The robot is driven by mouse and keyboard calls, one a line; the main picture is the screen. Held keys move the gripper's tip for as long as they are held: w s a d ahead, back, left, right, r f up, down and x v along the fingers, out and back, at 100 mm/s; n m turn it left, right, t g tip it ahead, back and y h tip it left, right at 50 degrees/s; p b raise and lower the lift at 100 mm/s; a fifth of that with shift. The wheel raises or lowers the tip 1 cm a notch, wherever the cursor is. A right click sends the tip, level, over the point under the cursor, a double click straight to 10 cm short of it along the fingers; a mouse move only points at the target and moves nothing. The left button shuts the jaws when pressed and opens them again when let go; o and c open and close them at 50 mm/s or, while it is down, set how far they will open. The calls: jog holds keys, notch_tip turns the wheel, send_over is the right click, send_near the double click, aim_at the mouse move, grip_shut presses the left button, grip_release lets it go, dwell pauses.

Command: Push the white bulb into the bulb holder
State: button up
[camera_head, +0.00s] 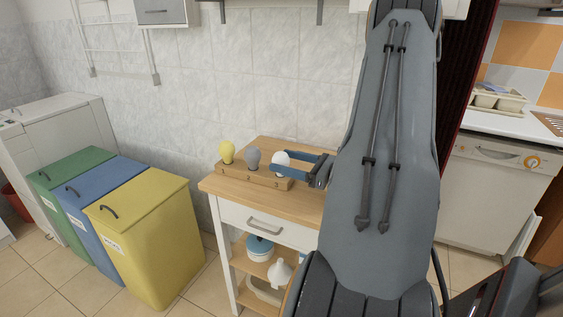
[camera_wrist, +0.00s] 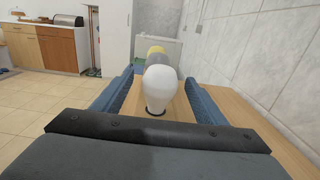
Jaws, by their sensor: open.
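The white bulb (camera_head: 281,157) stands upright at the right end of the wooden bulb holder (camera_head: 240,178), beside a grey bulb (camera_head: 252,158) and a yellow bulb (camera_head: 227,151). In the wrist view the white bulb (camera_wrist: 161,86) is centred, with its narrow base down at a dark ring in the wood. How deep its base sits cannot be told. My gripper (camera_head: 282,163) reaches in from the right. Its blue fingers are open, one on each side of the white bulb, with gaps showing in the wrist view (camera_wrist: 160,79). The grey bulb is mostly hidden there.
The holder is on a small wooden-topped cart (camera_head: 215,187) against the tiled wall. Yellow (camera_head: 150,240), blue (camera_head: 105,190) and green (camera_head: 70,170) bins stand to the left. A blue pot (camera_head: 259,247) and a white funnel (camera_head: 279,272) are on the cart's lower shelves.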

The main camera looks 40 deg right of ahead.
jog(key=shift+x, duration=1.05)
jog(key=c, duration=1.1)
